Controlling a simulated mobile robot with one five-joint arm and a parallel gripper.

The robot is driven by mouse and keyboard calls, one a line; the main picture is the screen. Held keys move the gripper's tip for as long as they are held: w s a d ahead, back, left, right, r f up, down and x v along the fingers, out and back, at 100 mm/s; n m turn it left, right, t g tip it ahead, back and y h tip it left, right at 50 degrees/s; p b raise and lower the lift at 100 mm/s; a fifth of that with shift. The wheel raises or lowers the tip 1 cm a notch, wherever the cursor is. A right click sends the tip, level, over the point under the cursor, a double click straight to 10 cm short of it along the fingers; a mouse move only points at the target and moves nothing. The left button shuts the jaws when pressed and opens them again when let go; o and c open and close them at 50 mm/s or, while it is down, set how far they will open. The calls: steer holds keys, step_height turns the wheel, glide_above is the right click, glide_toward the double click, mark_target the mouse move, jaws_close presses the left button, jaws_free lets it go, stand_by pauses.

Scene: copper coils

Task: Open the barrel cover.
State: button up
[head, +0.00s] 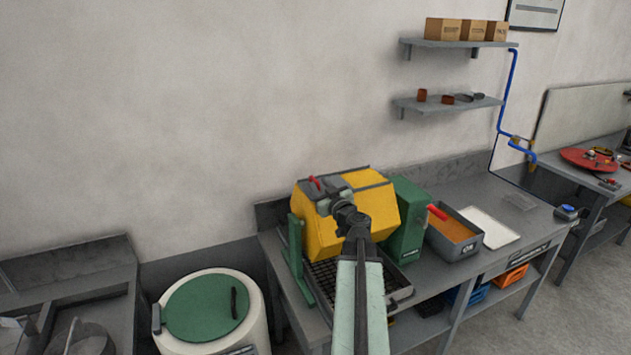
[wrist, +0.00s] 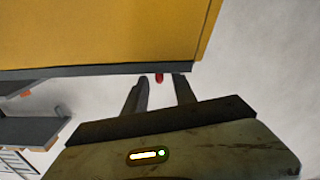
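The yellow barrel (head: 377,207) sits in a green-ended stand on the grey bench. Its cover is the grey-edged top side, which looks closed in the head view, with a red handle (head: 314,183) at its left part. My gripper (head: 326,196) is over the barrel's top, close to the handle, and hides part of the cover. In the wrist view my gripper (wrist: 160,82) has its two fingers apart, with the red handle tip (wrist: 158,78) showing between them. I cannot tell whether they touch it. The barrel (wrist: 100,32) fills the upper left there.
A green box (head: 407,222) stands right of the barrel, then a grey tub (head: 454,248) of orange liquid. A white drum with a green lid (head: 207,306) stands at lower left. Wall shelves (head: 450,104) hang at upper right. The wall behind is bare.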

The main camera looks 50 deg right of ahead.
steer(key=x, duration=0.4)
steer(key=shift+w+d, duration=0.15)
steer(key=shift+w, duration=0.05)
jaws_close()
stand_by(1.2)
